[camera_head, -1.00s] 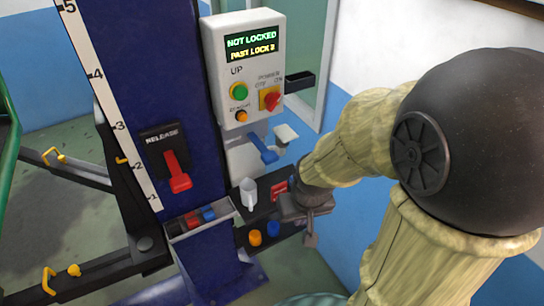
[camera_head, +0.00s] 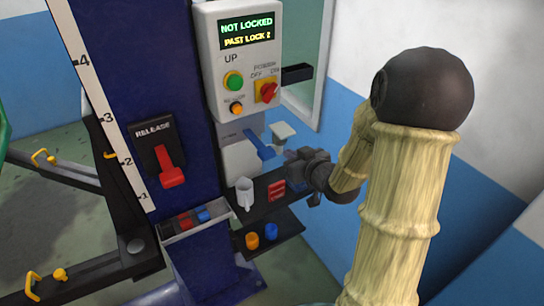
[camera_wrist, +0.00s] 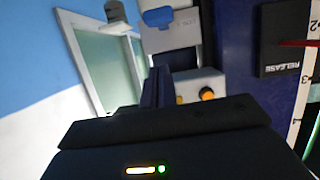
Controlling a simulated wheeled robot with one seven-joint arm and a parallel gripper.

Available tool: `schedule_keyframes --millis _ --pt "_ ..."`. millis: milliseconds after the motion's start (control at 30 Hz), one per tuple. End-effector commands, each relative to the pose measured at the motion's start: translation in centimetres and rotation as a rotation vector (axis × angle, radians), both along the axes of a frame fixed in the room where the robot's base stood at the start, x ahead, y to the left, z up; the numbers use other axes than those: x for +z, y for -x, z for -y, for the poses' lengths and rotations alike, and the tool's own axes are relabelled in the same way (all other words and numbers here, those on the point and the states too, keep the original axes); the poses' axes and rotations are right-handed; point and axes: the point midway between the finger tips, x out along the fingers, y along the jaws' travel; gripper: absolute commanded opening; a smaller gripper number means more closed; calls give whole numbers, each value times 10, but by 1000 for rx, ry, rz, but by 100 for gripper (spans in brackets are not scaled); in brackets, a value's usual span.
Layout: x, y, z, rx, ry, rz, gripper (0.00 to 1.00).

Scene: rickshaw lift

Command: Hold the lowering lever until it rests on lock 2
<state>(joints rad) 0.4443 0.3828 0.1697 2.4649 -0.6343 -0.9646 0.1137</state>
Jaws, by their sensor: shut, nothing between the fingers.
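The blue lever (camera_head: 262,146) sticks out of a grey-white housing under the control box and slopes down to the right in the head view. My gripper (camera_head: 290,157) is shut and empty at its right, close to its outer end; I cannot tell if they touch. The display (camera_head: 247,33) reads "NOT LOCKED" and "PAST LOCK 2". The numbered scale (camera_head: 104,119) runs along the blue column. The lock itself is not visible.
The control box (camera_head: 238,75) has a green UP button, an orange button and a red power switch. A red RELEASE lever (camera_head: 170,165) is on the column. Lift arms (camera_head: 75,175) are at left.

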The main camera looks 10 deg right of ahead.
Motion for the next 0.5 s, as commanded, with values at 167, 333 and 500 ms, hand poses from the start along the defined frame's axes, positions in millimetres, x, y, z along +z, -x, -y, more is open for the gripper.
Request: schedule_keyframes --millis 167,333,500 --pt "4 -4 -1 31 -40 70 0" --pt "5 -4 -1 32 -40 72 0" --pt "5 -5 -2 31 -39 71 0"
